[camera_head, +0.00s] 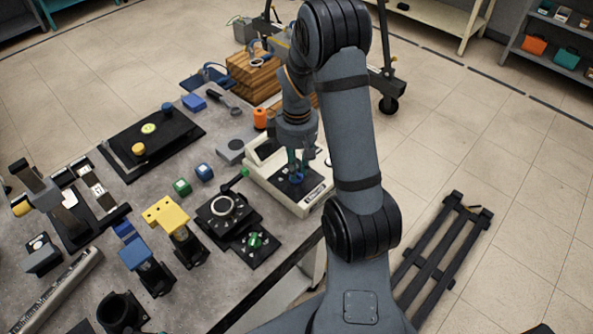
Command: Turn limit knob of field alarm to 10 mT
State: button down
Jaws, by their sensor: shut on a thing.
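The field alarm (302,204) appears to be the white box with a dark top panel near the table's right edge. A blue knob (297,178) stands on its dark panel. My gripper (296,168) points down over the panel from above, its teal fingers shut on the blue knob. My arm and the fingers partly cover the box. The scale marks and the knob's pointer are too small to read.
An orange cylinder (260,118) stands behind the box. A black stage with a ring (222,208), a yellow block (166,214) and a blue block (140,256) stand to the left. A black pallet (440,250) lies on the floor to the right.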

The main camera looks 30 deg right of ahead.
jog(key=shift+m+b, duration=0.55)
jog(key=shift+m, duration=0.75)
jog(key=c, duration=1.6)
grip_release()
jog(key=shift+c, duration=0.2)
notch_tip(320, 180, up, 12)
